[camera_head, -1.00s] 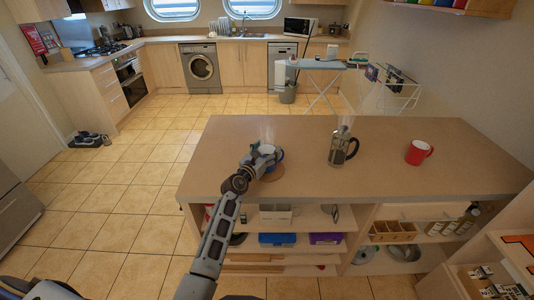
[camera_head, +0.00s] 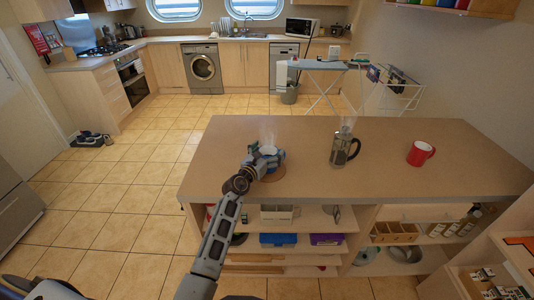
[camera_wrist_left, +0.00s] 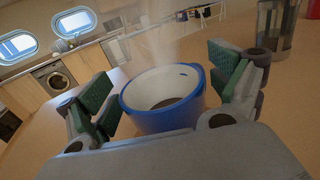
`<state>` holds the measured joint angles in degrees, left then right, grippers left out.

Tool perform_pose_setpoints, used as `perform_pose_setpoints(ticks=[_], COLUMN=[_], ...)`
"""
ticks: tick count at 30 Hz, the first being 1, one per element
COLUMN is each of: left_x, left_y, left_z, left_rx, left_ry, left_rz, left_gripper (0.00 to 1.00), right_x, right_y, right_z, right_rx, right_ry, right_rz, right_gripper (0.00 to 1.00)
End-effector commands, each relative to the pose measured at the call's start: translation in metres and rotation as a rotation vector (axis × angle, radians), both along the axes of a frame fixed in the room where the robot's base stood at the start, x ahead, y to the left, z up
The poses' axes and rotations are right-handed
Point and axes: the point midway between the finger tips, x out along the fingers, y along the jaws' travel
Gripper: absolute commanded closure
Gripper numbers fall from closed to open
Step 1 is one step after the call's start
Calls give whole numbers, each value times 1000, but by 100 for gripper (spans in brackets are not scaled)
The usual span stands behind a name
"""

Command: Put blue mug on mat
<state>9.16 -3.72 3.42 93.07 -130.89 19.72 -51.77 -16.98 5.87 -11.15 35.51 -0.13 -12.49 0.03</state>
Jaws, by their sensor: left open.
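The blue mug (camera_wrist_left: 163,102), white inside with dark liquid and steam above it, stands upright between the spread fingers of my left gripper in the left wrist view. In the head view the mug (camera_head: 268,151) is mostly hidden by my left gripper (camera_head: 262,158), which is open around it. My right gripper is not in view.
A glass French press (camera_head: 342,149) stands to the right on the counter (camera_head: 230,135), with a red mug (camera_head: 420,153) farther right. The counter to the left of the mug is clear. Shelves with boxes and pans lie below the counter's front edge.

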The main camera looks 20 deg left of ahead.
Motion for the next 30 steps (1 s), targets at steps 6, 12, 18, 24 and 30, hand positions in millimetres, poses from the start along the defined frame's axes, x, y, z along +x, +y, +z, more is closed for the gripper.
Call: perform_pose_setpoints(ticks=[6,12,18,24,30], left_x=[-3,-14,-32,-50,-68], left_y=[0,3,7,11,15], left_z=[2,2,2,2,2], left_rx=[0,0,1,0,0], left_ry=[1,1,1,1,1], left_rz=[0,0,0,0,0], left_gripper=[8,8,8,8,8], right_x=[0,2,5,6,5], right_y=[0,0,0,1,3], right_z=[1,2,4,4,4], right_rx=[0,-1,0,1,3], right_ry=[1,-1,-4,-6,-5], right_rz=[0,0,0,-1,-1], right_gripper=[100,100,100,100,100])
